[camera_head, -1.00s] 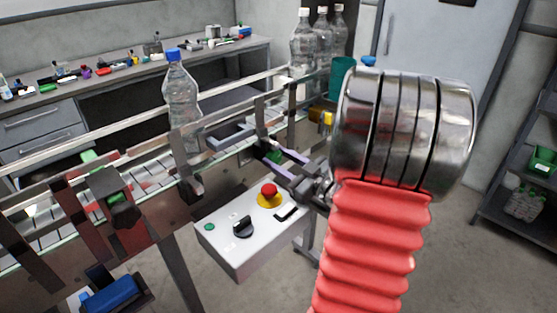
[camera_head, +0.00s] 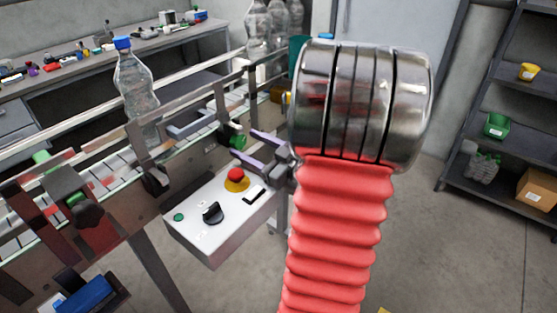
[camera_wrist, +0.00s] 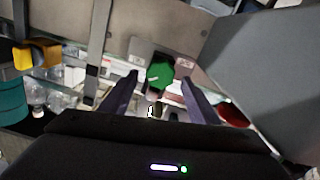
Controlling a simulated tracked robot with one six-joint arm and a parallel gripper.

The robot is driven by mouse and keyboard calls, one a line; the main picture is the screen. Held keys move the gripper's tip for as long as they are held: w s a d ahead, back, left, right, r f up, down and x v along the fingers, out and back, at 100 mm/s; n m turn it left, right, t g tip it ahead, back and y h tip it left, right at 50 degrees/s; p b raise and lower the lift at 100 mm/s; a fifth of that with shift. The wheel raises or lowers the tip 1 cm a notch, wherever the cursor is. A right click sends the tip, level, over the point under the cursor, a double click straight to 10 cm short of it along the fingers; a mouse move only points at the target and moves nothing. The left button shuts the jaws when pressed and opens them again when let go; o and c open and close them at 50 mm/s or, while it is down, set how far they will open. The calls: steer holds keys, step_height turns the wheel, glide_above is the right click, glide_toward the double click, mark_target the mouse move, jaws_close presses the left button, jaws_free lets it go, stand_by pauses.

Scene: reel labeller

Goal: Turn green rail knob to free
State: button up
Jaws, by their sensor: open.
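The green rail knob (camera_head: 238,142) is on the side of the conveyor rail, just left of my gripper in the head view. In the wrist view the fingers of my gripper (camera_wrist: 157,86) stand either side of the knob's line. I cannot tell whether they touch it; a gap shows on both sides.
A control box (camera_head: 222,226) with a red stop button (camera_head: 236,174) and a black rotary switch (camera_head: 212,212) sits just below my gripper. A bottle with a blue cap (camera_head: 136,85) stands on the conveyor. A teal cylinder (camera_wrist: 12,100) is at the left. Open floor lies to the right.

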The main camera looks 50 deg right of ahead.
steer(key=s, duration=1.1)
steer(key=shift+s+d, duration=0.15)
steer(key=shift+s, duration=0.1)
steer(key=m, duration=0.5)
steer(key=shift+s+d, duration=0.2)
steer(key=shift+d, duration=0.15)
steer(key=shift+c, duration=0.2)
